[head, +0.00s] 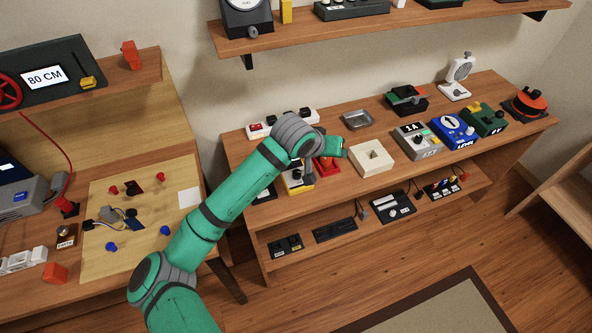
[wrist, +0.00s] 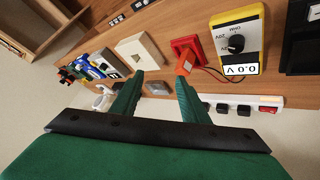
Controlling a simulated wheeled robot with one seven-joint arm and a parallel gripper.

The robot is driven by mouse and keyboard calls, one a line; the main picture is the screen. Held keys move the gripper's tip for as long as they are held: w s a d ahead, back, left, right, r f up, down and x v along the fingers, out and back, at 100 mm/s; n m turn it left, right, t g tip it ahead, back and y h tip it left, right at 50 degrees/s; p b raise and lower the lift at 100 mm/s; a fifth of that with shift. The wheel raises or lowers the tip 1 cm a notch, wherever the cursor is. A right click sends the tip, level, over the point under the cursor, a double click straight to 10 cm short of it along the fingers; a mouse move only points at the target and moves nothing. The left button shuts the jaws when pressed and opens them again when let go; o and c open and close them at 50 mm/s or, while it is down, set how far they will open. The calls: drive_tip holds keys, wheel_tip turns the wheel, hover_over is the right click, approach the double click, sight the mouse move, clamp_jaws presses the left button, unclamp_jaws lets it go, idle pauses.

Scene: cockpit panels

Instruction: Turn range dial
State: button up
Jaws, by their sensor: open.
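A yellow meter (wrist: 253,20) with a white face lies in the wrist view at upper right, its display reading 0.0 V. Its black range dial (wrist: 236,44) sits in the middle of the face, among small printed marks. In the head view the meter (head: 292,187) is partly hidden behind my arm. My gripper (wrist: 159,77) is open and empty, its two green fingers apart above the bench. The dial lies to the right of both fingers in the wrist view, clear of them. In the head view my gripper (head: 335,148) is over the bench near the red device.
A red device (wrist: 186,52) stands between the meter and a cream block with a square hole (wrist: 141,50). A white power strip (wrist: 245,101) with a red switch runs along the bench. A grey tray (head: 358,120) and several boxes stand to the right.

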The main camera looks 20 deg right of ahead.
sight(297, 172)
drive_tip(key=w+a+f+y, duration=0.2)
drive_tip(key=a+y, duration=0.2)
drive_tip(key=a, duration=0.7)
drive_tip(key=shift+n+g, duration=0.3)
drive_tip(key=shift+n, duration=0.1)
drive_tip(key=x, duration=1.1)
drive_tip(key=shift+w+a, duration=0.1)
drive_tip(key=shift+a, duration=0.05)
clamp_jaws()
